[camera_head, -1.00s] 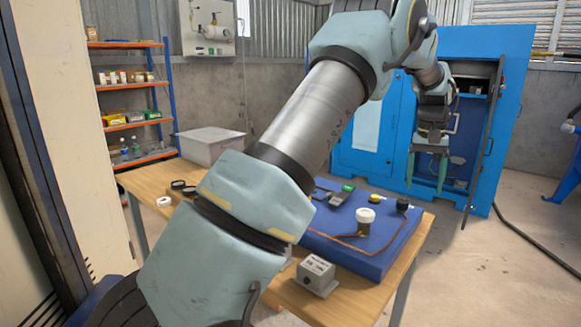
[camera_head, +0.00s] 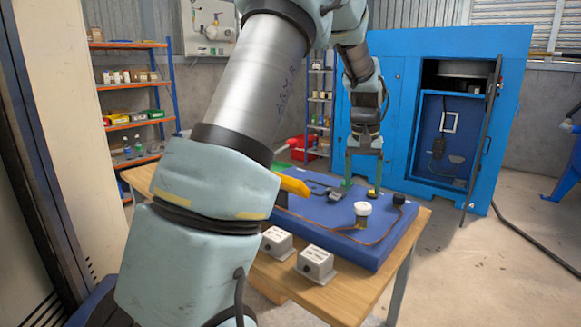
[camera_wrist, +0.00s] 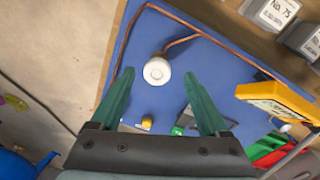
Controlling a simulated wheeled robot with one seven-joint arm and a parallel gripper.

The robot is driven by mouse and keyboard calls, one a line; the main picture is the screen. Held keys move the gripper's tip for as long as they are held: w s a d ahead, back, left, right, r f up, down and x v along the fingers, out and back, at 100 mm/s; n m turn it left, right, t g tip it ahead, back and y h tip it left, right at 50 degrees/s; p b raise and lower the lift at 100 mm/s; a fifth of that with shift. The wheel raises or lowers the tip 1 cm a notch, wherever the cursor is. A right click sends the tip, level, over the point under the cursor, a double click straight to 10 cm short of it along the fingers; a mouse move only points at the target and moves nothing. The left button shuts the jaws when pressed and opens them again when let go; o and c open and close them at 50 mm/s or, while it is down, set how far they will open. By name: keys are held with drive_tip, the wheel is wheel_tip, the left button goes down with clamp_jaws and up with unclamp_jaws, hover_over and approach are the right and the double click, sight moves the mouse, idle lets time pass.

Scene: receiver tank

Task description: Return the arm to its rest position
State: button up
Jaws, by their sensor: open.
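My arm reaches up from the lower left in the head view, bends at the top, and hangs down over the far side of the bench. My gripper (camera_head: 363,180) points downward above the far edge of the blue board (camera_head: 345,217). In the wrist view, the two green fingers of my gripper (camera_wrist: 158,73) are spread apart with nothing held between them. Beyond them, a white-capped fitting (camera_wrist: 157,71) stands on the blue board; it also shows in the head view (camera_head: 362,210).
The wooden bench (camera_head: 345,305) carries grey boxes (camera_head: 316,262) and a yellow instrument (camera_head: 293,186). A blue cabinet (camera_head: 400,95) with an open door stands behind on the right. Shelves (camera_head: 135,117) stand at the left. Floor right of the bench is mostly clear.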

drive_tip(key=s+a+f+n, duration=0.1)
drive_tip(key=s+a+f, duration=0.1)
drive_tip(key=s+a, duration=0.6)
drive_tip(key=s+a+f+n+t, duration=0.1)
drive_tip(key=s+a+f, duration=0.1)
drive_tip(key=s+a, duration=0.7)
drive_tip(key=a, duration=0.8)
drive_tip(key=shift+s+f+n, duration=0.2)
drive_tip(key=shift+f+n, duration=0.15)
drive_tip(key=shift+n, duration=0.05)
